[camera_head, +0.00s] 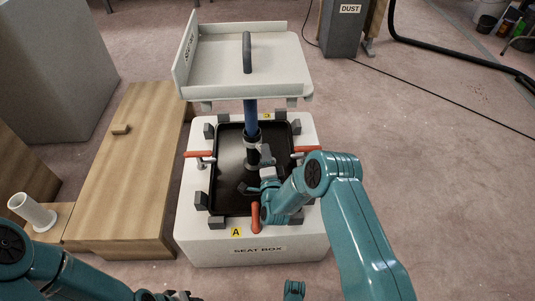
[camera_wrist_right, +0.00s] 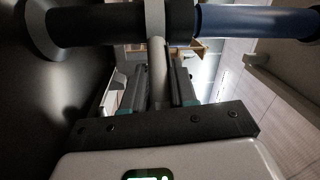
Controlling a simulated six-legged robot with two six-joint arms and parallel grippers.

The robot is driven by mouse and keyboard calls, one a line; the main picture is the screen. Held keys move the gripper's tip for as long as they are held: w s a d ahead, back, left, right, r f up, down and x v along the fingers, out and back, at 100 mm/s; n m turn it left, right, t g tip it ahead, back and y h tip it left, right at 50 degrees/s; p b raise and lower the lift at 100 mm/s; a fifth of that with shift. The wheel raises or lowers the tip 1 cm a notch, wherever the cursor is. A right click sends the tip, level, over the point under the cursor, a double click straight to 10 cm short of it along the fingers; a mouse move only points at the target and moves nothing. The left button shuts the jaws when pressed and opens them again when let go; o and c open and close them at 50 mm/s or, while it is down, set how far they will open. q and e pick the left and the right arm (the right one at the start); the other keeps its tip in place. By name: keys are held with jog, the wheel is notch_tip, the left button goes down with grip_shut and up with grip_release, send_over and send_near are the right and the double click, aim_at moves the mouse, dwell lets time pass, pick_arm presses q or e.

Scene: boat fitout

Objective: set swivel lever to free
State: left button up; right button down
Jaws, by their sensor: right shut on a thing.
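A seat post with a blue upper tube (camera_head: 250,112) and a black lower part rises from the black recess of the white seat box (camera_head: 255,251). In the wrist view the post lies across the top, with a black sleeve (camera_wrist_right: 125,25) and blue tube (camera_wrist_right: 250,22). A pale grey bar, apparently the swivel lever (camera_wrist_right: 157,65), extends from the post between my right gripper's fingers (camera_wrist_right: 160,88), which are shut on it. In the head view my right gripper (camera_head: 257,180) is beside the post, and the lever is mostly hidden. My left gripper (camera_head: 178,296) barely shows at the bottom edge; its fingers are unclear.
A pale tray-like seat plate (camera_head: 215,68) with a dark handle (camera_head: 247,52) tops the post. Orange handles (camera_head: 199,153) and dark blocks (camera_head: 217,222) line the box rim. A wooden bench (camera_head: 130,170) stands left, and open floor (camera_head: 440,190) lies right.

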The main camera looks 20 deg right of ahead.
jog(key=shift+a, duration=0.1)
jog(key=c, duration=1)
grip_release()
jog(key=p+v, duration=1.6)
jog(key=p, duration=0.1)
jog(key=shift+s, duration=0.2)
